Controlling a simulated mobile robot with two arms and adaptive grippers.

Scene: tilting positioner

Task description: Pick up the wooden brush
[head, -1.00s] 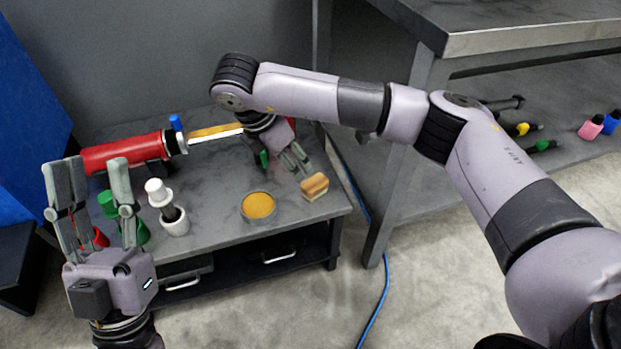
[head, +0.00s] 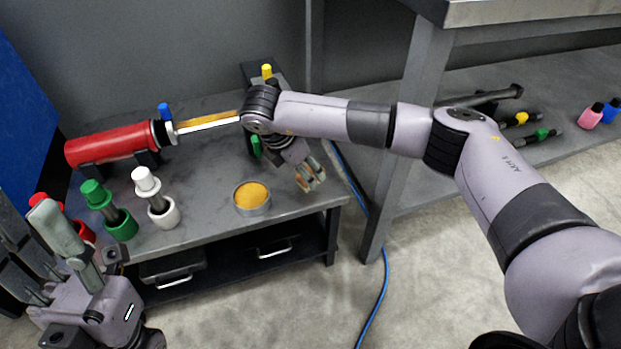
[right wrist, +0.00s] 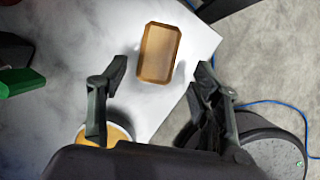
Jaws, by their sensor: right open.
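The wooden brush (right wrist: 160,54) is a small tan block with a darker rim in the right wrist view, near the corner of the grey bench. My right gripper (right wrist: 160,75) is open, with one finger on either side of the brush and a gap on both sides. In the head view the right gripper (head: 309,178) is at the bench's right front corner and partly hides the brush.
The grey bench (head: 215,185) carries a round tin (head: 252,196) with an orange top, green (head: 119,224) and white (head: 163,212) holders, and a red cylinder (head: 105,147). A higher metal table (head: 540,12) stands at the right. A blue cable (head: 384,290) lies on the floor.

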